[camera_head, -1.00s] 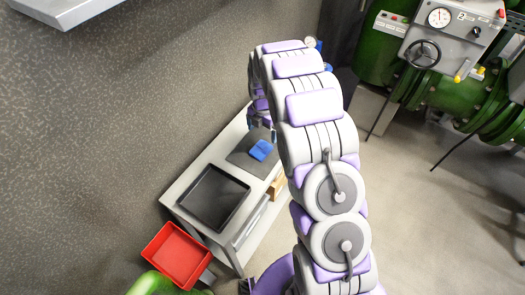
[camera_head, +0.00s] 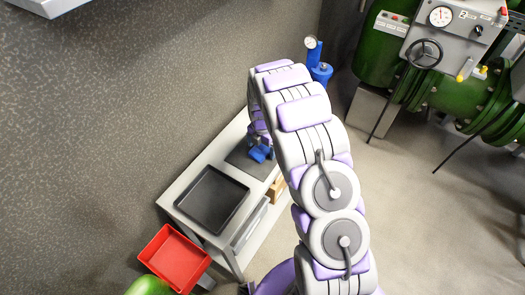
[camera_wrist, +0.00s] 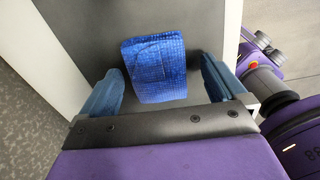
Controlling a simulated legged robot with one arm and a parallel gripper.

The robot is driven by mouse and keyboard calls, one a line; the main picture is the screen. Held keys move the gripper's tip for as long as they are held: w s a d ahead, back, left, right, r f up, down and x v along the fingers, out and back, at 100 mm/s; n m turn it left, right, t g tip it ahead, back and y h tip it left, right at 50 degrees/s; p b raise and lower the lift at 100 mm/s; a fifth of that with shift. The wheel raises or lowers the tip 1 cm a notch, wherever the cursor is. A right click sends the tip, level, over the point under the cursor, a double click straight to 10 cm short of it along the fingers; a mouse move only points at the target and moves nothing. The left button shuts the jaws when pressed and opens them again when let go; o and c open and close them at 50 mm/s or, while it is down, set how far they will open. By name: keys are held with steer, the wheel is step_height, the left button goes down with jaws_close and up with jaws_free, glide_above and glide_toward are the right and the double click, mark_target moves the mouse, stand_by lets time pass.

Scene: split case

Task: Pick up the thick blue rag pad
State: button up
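The thick blue rag pad (camera_wrist: 155,68) lies on a dark grey mat (camera_wrist: 110,20) on the bench. In the wrist view it sits between the two blue fingers of my gripper (camera_wrist: 161,88), with a gap on each side. My gripper is open. In the head view the pad (camera_head: 258,153) is partly covered by my gripper (camera_head: 262,147), which is over the mat (camera_head: 243,160). I cannot tell exactly how high the fingers are above the mat.
A black tray (camera_head: 213,229) lies on the light bench (camera_head: 172,194), nearer than the mat. A red bin (camera_head: 174,257) stands at the bench's near end. A blue fitting with a gauge (camera_head: 318,70) stands behind my arm. Green machinery (camera_head: 375,45) is at the upper right.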

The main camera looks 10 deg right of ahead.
mark_target(259, 149)
steer(key=shift+a, duration=0.75)
steer(key=c, duration=0.4)
steer(key=shift+c, duration=0.9)
steer(key=shift+d, duration=0.7)
steer(key=c, duration=0.4)
steer(key=shift+a+r, duration=0.3)
steer(key=shift+a, duration=0.05)
step_height(259, 149, up, 3)
steer(key=shift+a+r+p, duration=0.15)
steer(key=shift+p, duration=0.55)
steer(key=s+a+p, duration=0.1)
steer(key=s, duration=0.4)
steer(key=s+a, duration=0.1)
steer(key=s, duration=0.4)
steer(key=s+a+r+p, duration=0.1)
steer(key=s, duration=0.4)
steer(key=shift+s+a+p, duration=0.25)
steer(key=shift+a+p, duration=0.05)
steer(key=shift+a, duration=0.05)
steer(key=o, duration=0.5)
steer(key=shift+c, duration=0.2)
steer(key=shift+r, duration=0.1)
steer(key=c, duration=0.3)
